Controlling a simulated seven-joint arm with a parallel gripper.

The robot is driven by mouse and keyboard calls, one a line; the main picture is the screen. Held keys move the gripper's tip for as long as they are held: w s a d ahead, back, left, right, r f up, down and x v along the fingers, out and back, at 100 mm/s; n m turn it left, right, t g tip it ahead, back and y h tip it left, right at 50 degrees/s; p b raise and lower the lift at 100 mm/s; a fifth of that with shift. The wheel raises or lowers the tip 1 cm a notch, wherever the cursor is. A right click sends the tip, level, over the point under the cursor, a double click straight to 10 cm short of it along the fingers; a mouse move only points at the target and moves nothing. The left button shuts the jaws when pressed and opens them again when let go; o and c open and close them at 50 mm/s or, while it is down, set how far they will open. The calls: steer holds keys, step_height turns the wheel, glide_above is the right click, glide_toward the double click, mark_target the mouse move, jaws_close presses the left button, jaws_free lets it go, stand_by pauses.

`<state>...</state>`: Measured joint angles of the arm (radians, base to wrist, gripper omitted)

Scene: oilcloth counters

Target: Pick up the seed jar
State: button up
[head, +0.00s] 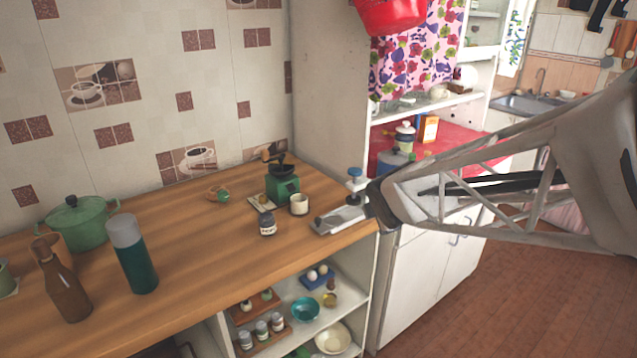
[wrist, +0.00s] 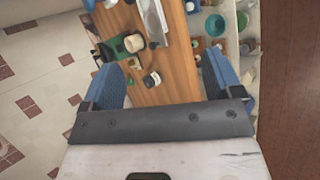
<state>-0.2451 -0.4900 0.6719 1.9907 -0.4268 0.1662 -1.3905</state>
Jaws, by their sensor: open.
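A small dark jar with a pale label, which looks like the seed jar (head: 267,225), stands upright on the wooden counter, in front of a green grinder and left of a metal tray. It also shows in the wrist view (wrist: 152,79), between my blue fingers and lower than them. My gripper (wrist: 160,62) is open and empty, its fingers spread wide on either side of the view. It is apart from the jar.
The green grinder (head: 283,190) and a cream cup (head: 299,204) stand close behind the jar. The metal tray (head: 340,220) lies near the counter's right end. A flask (head: 133,255), brown bottle (head: 66,285) and green pot (head: 77,224) stand left. Open shelves below hold bowls and jars.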

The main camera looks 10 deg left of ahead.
steer(key=w+a+f+n+t+y, duration=0.1)
steer(key=w+a+f+n+y, duration=0.2)
steer(key=a+n, duration=0.35)
steer(key=w+a+f+n+y, duration=0.1)
steer(key=w+a+f+n, duration=0.3)
steer(key=a, duration=0.3)
steer(key=n+g+y, duration=0.1)
steer(key=n+y, duration=0.4)
steer(key=n, duration=0.7)
glide_toward(272, 225)
steer(key=x, duration=0.4)
steer(key=shift+s+a, duration=0.15)
steer(key=shift+a, duration=0.1)
steer(key=shift+x, duration=1.3)
steer(key=shift+f, duration=0.1)
steer(key=shift+m+h, duration=0.25)
steer(key=shift+h, duration=0.05)
steer(key=shift+x, duration=2.6)
steer(key=shift+d, duration=0.1)
steer(key=shift+c, duration=0.3)
steer(key=c, duration=1)
